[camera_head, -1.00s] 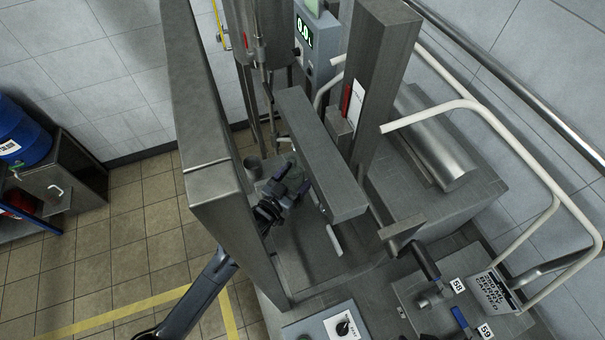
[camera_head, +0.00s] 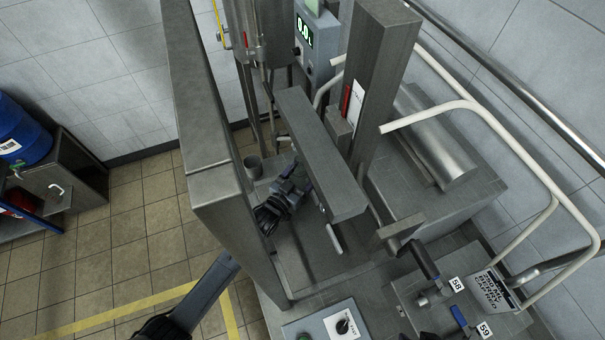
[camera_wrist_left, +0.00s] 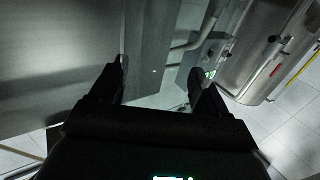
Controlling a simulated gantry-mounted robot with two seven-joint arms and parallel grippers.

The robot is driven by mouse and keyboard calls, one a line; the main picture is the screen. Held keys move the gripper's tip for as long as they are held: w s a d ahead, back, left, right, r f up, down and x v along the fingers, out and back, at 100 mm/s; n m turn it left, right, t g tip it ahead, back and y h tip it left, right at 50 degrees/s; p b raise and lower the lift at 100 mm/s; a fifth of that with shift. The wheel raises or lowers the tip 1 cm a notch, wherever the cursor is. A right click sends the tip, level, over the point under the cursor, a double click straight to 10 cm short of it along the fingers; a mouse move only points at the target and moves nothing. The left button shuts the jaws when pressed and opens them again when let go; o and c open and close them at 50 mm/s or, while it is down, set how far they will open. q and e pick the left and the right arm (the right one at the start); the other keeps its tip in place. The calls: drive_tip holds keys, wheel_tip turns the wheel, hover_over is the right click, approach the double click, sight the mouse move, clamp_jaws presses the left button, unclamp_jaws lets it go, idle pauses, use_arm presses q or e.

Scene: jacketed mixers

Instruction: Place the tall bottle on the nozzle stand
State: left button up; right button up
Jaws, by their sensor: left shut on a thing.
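My left gripper (camera_head: 297,182) is inside the steel filling frame, partly hidden under its crossbeam (camera_head: 320,155). In the left wrist view the two dark fingers (camera_wrist_left: 160,78) stand apart with a pale, see-through thing (camera_wrist_left: 158,95) between them. This looks like the tall bottle, held by the gripper, but its outline is faint. In the head view the bottle cannot be made out clearly behind the gripper and beam. I cannot clearly pick out the nozzle stand; a short pale rod (camera_head: 334,238) shows below the beam's near end.
A tall steel wall (camera_head: 215,150) closes the frame's left side and a steel post (camera_head: 385,75) stands to the right. A grey cup (camera_head: 252,167) sits behind the gripper. A control box (camera_head: 330,325) is in front. White rails (camera_head: 470,104) curve at right.

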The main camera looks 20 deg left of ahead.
use_arm(q)
drive_tip(key=shift+f, duration=0.1)
drive_tip(key=o, duration=1.3)
drive_tip(key=shift+s, duration=0.1)
drive_tip(key=s+a+r+g+y, duration=0.1)
drive_tip(key=s+g, duration=0.6)
drive_tip(key=s, duration=0.9)
drive_tip(key=s+a+r+g+y, duration=0.1)
drive_tip(key=s+a+g+y, duration=0.2)
drive_tip(key=s, duration=1.4)
drive_tip(key=g, duration=0.3)
drive_tip(key=shift+s+r+n+g, duration=0.15)
drive_tip(key=shift+s+n+g, duration=0.1)
drive_tip(key=shift+n+g, duration=0.15)
